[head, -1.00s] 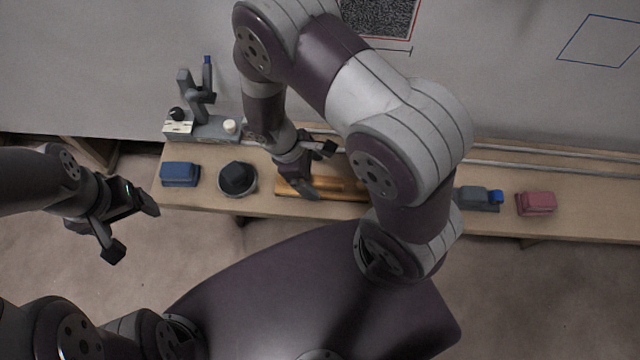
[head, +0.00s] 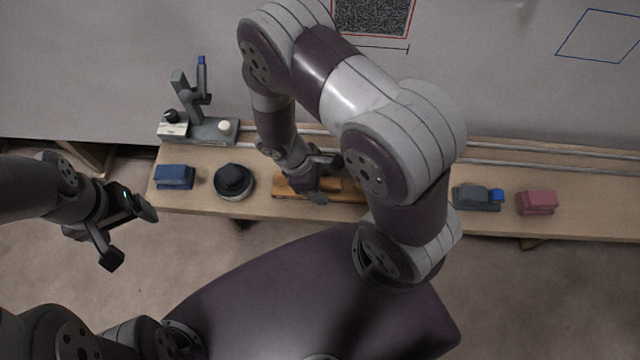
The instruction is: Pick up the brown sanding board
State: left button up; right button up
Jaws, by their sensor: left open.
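The brown sanding board (head: 291,188) lies lengthwise along the front of the bench, left of its middle. My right gripper (head: 328,180) is down at the board from above, with its fingers toward the board's front and back sides. Whether the fingers touch or grip the board cannot be made out. The board's right part is hidden behind my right arm. My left gripper (head: 130,235) is open and empty, off the bench's left end, over the floor.
On the bench are a blue block (head: 174,177), a round black-topped tool (head: 234,181), a grey tool with a blue knob (head: 477,197) and a pink block (head: 537,202). A grey fixture (head: 205,128) stands at the back left. Rails (head: 545,170) run along the back.

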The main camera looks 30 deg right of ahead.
aim_at(325, 181)
jog(key=c, duration=0.7)
jog(key=shift+o, duration=0.2)
jog(key=shift+r, duration=0.2)
notch_tip(325, 181, up, 4)
jog(key=shift+f+p, duration=0.1)
jog(key=shift+p, duration=0.7)
jog(key=s+d+r+p, duration=0.1)
jog(key=s+d+r, duration=0.5)
jog(key=d, duration=0.3)
jog(key=shift+s+d+r, duration=0.25)
jog(key=shift+d+r, duration=0.15)
jog(key=shift+r, duration=0.15)
